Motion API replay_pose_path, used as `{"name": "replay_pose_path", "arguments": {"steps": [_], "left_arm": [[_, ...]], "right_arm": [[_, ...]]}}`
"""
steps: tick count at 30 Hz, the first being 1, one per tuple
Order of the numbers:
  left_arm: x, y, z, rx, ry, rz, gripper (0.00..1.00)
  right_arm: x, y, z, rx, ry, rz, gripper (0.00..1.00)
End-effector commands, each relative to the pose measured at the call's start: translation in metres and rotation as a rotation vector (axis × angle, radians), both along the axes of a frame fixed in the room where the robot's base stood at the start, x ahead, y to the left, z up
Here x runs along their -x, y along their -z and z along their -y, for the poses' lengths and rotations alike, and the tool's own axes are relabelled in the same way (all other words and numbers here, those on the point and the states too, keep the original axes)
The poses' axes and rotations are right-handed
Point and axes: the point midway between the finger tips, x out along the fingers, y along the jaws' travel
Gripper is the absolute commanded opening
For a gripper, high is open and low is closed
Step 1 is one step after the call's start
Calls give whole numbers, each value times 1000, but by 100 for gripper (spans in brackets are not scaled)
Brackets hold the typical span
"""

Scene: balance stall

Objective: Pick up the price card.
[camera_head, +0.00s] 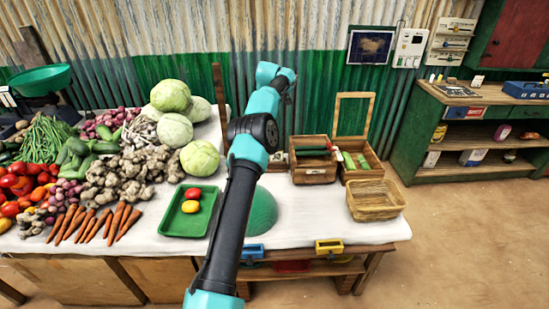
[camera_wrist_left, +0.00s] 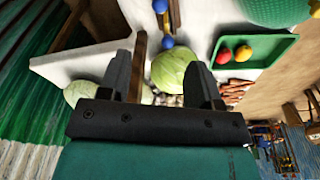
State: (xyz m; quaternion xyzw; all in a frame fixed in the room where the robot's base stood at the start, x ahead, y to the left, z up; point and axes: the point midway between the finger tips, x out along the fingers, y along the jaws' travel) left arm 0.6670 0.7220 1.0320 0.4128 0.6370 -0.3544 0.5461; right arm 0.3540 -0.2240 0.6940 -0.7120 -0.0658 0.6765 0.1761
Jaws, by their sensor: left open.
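I cannot make out a price card for certain in either view. My left arm crosses the middle of the head view, and its jaws cannot be made out there. In the left wrist view my left gripper (camera_wrist_left: 158,62) is open, its two dark fingers wide apart. A brown wooden post (camera_wrist_left: 138,66) and a green cabbage (camera_wrist_left: 172,71) show between the fingers; I cannot tell how far away they are. The post also shows in the head view (camera_head: 219,95), left of my arm. My right gripper is in neither view.
Cabbages (camera_head: 175,131), ginger and carrots cover the white-topped table's left part. A green tray (camera_head: 173,222) holds a red and a yellow item. A green dome (camera_head: 262,212) is partly behind my arm. Wooden boxes (camera_head: 315,172) and a basket (camera_head: 375,212) stand right.

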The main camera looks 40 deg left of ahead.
Motion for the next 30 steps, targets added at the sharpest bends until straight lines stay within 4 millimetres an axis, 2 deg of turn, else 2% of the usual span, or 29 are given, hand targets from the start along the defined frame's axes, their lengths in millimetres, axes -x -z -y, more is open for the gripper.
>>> {"name": "replay_pose_path", "arguments": {"steps": [8, 13, 30], "left_arm": [[0, 1, 0, 2, 2, 1, 58], [1, 13, -1, 2, 2, 0, 58], [6, 105, -14, 3, 2, 0, 58]], "right_arm": [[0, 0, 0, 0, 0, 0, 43], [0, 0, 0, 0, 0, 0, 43], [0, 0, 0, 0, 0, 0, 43]]}}
